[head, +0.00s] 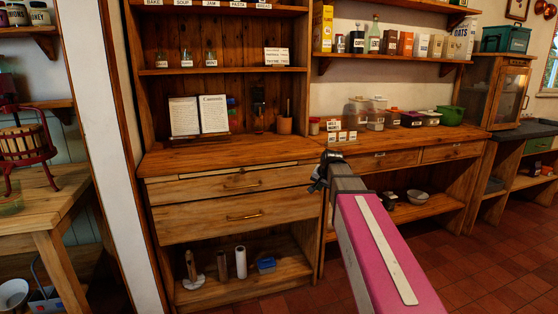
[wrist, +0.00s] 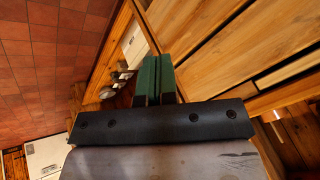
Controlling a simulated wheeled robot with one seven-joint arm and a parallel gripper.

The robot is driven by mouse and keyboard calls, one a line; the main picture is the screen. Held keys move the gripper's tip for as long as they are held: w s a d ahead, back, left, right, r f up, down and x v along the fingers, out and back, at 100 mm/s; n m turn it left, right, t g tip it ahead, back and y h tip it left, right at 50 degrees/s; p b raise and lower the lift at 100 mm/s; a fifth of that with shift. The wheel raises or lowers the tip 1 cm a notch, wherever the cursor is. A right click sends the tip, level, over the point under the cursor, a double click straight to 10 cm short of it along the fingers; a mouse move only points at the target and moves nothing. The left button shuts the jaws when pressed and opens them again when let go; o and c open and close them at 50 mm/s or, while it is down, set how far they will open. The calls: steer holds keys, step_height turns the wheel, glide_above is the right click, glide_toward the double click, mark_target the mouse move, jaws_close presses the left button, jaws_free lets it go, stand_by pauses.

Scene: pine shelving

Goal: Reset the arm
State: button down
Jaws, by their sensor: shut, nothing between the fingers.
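My arm, with a pink link and a grey end, reaches out from the bottom right of the head view toward the wooden counter. My gripper (wrist: 154,80) shows in the wrist view as two green fingers side by side, closed together with nothing held. In the head view the dark end of the arm (head: 324,170) is in front of the counter unit, and the fingers cannot be made out there. Wooden drawer fronts (wrist: 235,45) fill the right of the wrist view, beside the fingers. I cannot tell the exact gap.
A hutch with two drawers (head: 238,213) stands at centre left, with an open book (head: 213,114) on its counter. A fruit press (head: 25,145) is at far left. Tiled floor (head: 490,262) is clear at lower right.

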steer(key=s+d+f+n+g+h, duration=0.1)
steer(key=s+f+n+g, duration=0.4)
steer(key=s+f, duration=1.9)
steer(key=shift+s+d+g+h, duration=0.3)
steer(key=shift+s+d+g, duration=0.1)
steer(key=shift+s+g, duration=0.1)
